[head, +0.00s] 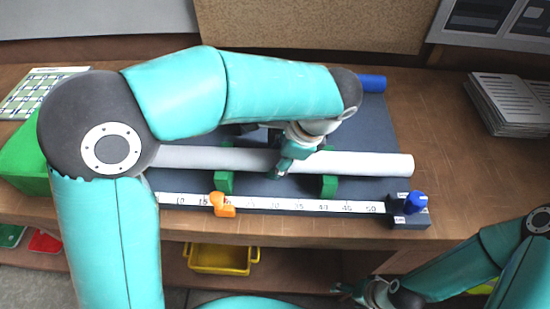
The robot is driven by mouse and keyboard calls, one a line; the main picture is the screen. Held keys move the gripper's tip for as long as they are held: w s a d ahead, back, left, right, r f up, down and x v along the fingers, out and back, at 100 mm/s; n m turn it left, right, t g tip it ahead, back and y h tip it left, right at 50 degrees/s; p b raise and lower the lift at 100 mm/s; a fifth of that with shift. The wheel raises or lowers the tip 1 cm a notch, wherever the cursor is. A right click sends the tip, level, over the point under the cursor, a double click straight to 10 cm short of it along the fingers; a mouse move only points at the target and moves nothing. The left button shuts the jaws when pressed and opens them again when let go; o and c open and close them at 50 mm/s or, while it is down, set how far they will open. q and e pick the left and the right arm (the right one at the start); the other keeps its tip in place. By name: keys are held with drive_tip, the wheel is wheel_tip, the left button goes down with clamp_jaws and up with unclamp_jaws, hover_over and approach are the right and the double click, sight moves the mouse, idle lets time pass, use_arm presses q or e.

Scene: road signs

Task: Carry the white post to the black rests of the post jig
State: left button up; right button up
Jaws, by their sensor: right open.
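The white post (371,164) lies level, left to right, across two green holders (224,182) on a dark board (375,125) with a ruler strip. Its left part passes behind my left arm. My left gripper (283,167) is at the middle of the post, between the two green holders, with its fingers over it. I cannot tell whether the fingers are closed on it. My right gripper (352,293) is open and empty, low at the front, below the bench edge and away from the post. I cannot make out the black rests; my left arm covers much of the board's back.
An orange clip (222,205) and a blue knob (415,202) sit along the ruler (330,206). A blue cylinder (371,83) lies at the back. A stack of printed sheets (510,103) is at right. A yellow bin (222,259) is below.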

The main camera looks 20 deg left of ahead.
use_arm(q)
clamp_jaws()
drive_tip(key=shift+r, duration=0.1)
